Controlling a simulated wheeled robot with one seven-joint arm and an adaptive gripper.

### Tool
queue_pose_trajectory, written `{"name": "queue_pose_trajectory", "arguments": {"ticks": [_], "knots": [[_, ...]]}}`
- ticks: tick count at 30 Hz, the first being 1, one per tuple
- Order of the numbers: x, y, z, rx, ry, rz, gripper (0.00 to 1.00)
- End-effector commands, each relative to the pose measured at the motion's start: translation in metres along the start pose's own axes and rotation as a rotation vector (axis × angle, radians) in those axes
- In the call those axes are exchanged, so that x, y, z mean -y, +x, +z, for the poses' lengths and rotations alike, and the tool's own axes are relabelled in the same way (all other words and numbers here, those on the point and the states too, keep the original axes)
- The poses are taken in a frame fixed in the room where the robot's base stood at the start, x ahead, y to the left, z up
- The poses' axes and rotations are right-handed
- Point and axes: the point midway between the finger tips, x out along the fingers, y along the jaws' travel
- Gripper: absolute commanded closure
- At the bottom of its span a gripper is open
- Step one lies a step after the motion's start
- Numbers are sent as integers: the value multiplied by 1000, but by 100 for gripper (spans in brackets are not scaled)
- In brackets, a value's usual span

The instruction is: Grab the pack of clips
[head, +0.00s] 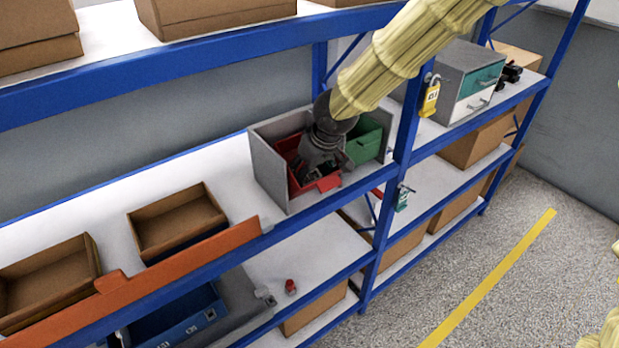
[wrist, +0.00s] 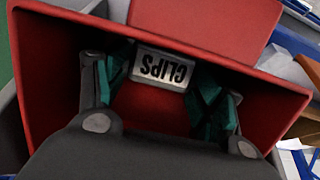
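The pack of clips (wrist: 160,69) is a small pale box marked CLIPS, which reads upside down in the wrist view. It sits inside a red bin (wrist: 45,50). My gripper (wrist: 163,85) reaches into this bin, its teal-padded fingers spread on either side of the pack. The pad tips are close to the pack's two ends; firm contact is not visible. In the head view my gripper (head: 318,172) points down into the red bin (head: 327,184), on the left side of a grey box. The pack is hidden there.
The grey box (head: 268,170) has raised walls and a green bin (head: 364,143) at its right. Open cardboard boxes (head: 178,220) lie to the left.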

Motion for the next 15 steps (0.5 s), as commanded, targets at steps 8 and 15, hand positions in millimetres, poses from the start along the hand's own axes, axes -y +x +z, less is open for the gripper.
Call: {"name": "queue_pose_trajectory", "arguments": {"ticks": [8,15], "knots": [[0,0,0,0,0,0,61],[0,-2,-1,0,2,0,61]]}}
